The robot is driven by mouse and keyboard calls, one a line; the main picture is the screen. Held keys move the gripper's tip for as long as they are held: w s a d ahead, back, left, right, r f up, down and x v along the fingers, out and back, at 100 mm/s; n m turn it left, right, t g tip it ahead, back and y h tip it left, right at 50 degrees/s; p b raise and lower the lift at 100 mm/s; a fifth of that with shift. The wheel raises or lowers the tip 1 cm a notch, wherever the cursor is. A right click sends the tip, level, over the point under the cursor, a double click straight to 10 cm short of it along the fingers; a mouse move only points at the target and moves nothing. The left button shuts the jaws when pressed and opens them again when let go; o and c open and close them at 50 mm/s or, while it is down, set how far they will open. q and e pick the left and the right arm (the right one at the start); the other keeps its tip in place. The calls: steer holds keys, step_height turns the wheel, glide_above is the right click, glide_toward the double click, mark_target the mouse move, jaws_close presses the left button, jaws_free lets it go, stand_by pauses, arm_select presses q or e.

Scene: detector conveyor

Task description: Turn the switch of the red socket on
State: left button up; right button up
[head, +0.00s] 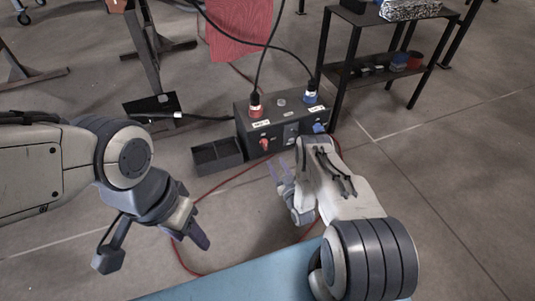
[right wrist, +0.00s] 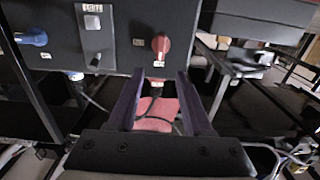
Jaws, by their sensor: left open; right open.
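The dark power box (head: 250,146) stands on the floor with a red socket (head: 256,111) and a blue socket (head: 311,98) on top, each with a black cable plugged in. Its front carries a red switch (head: 264,143) under the red socket, and a blue switch (head: 318,128). The right wrist view shows the box upside down, with the red switch (right wrist: 161,44) just beyond the fingertips. My right gripper (head: 279,173) is open, empty and in front of the box; its fingers (right wrist: 160,82) are apart from the switch. My left gripper (head: 194,226) is open and empty at the left.
An open black bin (head: 217,154) sits left of the box. A black shelf (head: 370,73) stands behind at right. A red cable (head: 176,228) loops on the floor. A blue surface (head: 235,283) lies at the front. A red sheet (head: 239,30) hangs behind the box.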

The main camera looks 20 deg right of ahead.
mark_target(266, 145)
steer(key=w+b, duration=0.2)
steer(key=w, duration=0.2)
steer(key=w+b, duration=0.2)
steer(key=w, duration=0.2)
steer(key=shift+w+a+b, duration=0.2)
steer(key=shift+w+b, duration=0.15)
steer(key=shift+b, duration=0.05)
steer(key=shift+w+r, duration=0.1)
steer(key=shift+w, duration=0.45)
jaws_close()
